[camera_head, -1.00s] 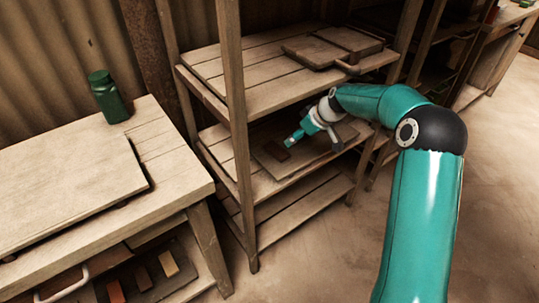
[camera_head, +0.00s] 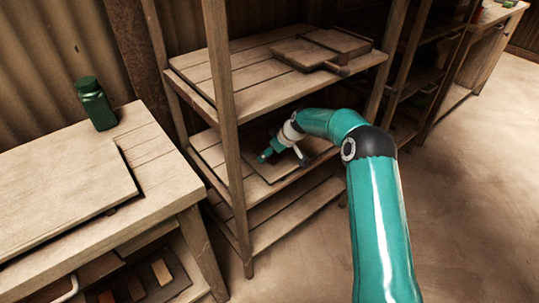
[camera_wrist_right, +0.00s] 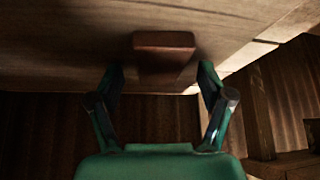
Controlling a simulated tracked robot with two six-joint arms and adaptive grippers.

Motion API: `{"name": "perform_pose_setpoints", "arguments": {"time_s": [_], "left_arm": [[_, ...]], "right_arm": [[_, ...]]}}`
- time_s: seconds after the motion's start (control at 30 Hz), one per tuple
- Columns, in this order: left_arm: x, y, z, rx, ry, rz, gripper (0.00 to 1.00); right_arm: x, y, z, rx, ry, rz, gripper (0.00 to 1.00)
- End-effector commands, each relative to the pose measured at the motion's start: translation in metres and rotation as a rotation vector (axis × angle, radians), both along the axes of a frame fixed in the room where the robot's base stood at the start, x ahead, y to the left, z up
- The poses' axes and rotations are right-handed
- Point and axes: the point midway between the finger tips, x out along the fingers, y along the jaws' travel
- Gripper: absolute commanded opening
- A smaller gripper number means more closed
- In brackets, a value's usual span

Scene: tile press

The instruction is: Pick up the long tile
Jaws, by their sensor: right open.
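In the right wrist view a reddish-brown tile (camera_wrist_right: 165,48) lies on a pale wooden surface. My right gripper (camera_wrist_right: 160,72) is open, with one finger on each side of the tile's near end. Most of the tile extends beyond the fingertips, and I see no contact. In the head view my right gripper (camera_head: 265,156) is low over a board (camera_head: 258,180) on the middle shelf of the rack. The tile there is hidden or too dark to make out behind the gripper. My left gripper is not in view.
The rack's upper shelf (camera_head: 262,95) is close above my right arm, and a post (camera_head: 222,110) stands left of the gripper. A table (camera_head: 165,165) with a green bottle (camera_head: 95,104) is at the left. Several tiles (camera_head: 161,272) lie on a tray beneath it.

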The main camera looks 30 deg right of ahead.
Motion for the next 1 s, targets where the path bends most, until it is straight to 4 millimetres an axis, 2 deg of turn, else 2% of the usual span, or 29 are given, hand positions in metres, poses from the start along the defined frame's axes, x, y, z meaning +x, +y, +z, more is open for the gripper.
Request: {"name": "perform_pose_setpoints", "arguments": {"time_s": [0.17, 0.6, 1.0], "left_arm": [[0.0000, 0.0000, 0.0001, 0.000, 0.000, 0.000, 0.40], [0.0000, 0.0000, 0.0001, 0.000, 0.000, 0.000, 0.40], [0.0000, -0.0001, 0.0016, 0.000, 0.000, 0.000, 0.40]], "right_arm": [[0.0003, 0.0000, 0.0007, -0.001, -0.001, -0.001, 0.80], [0.0001, -0.0002, 0.0007, -0.001, -0.001, -0.001, 0.09], [0.0003, -0.0008, 0.0073, -0.001, -0.003, -0.001, 0.09]]}}
